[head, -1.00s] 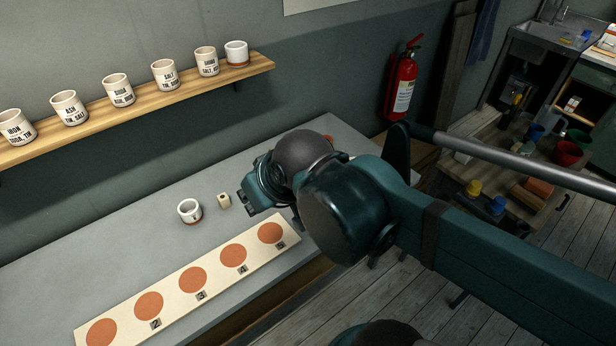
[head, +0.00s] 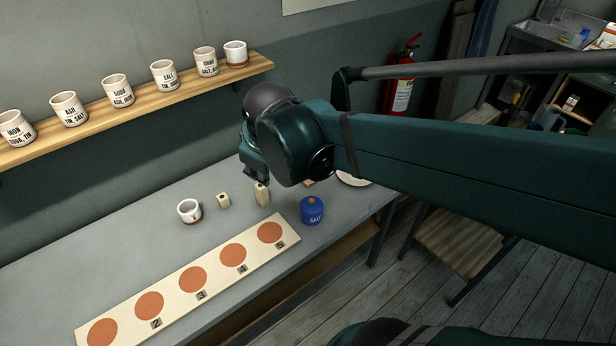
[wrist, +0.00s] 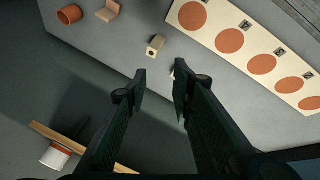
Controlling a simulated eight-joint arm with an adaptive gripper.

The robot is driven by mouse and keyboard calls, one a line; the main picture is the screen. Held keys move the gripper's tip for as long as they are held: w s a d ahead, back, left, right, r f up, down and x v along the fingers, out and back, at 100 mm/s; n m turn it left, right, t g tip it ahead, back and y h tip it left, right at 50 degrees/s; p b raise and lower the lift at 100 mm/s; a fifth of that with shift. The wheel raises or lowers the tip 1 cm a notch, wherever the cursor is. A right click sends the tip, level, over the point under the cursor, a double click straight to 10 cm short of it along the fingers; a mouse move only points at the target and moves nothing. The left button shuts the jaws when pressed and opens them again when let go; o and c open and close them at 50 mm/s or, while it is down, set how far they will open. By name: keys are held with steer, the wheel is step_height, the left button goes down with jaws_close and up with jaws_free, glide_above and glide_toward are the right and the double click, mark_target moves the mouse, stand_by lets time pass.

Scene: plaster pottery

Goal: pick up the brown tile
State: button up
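A small pinkish-brown L-shaped tile (wrist: 109,11) stands on the grey table near the top of the wrist view. In the head view a small brown patch (head: 309,183), partly hidden beside my arm, looks like the same tile. My gripper (wrist: 158,88) is open and empty, its two fingers apart above the table. In the head view my gripper (head: 256,176) is above the back part of the table, left of the brown patch. In the wrist view the tile is apart from the fingers, up and to the left.
A cream block (head: 262,195) and a smaller one (head: 223,201) stand near a white cup (head: 189,211). A blue salt jar (head: 312,212) and numbered board (head: 215,262) are in front. A terracotta pot (wrist: 69,14) is beside the tile. A shelf (head: 130,112) holds several cups.

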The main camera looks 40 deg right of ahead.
steer(key=w+d+f+n+g+h, duration=0.1)
steer(key=w+d+f+n+g, duration=0.1)
steer(key=w+d+f+n, duration=0.4)
steer(key=w+d+f+n+g+h+p, duration=0.1)
steer(key=w+d+f+n+g, duration=0.2)
steer(key=w+d+f+n, duration=0.3)
steer(key=shift+w+d+f+g+h, duration=0.35)
steer(key=shift+w+d+f, duration=1.1)
steer(key=shift+d+f, duration=2.8)
steer(key=shift+d+r, duration=0.7)
steer(key=shift+x, duration=1.3)
steer(key=shift+x, duration=2.6)
steer(key=shift+d+r, duration=0.15)
jaws_close()
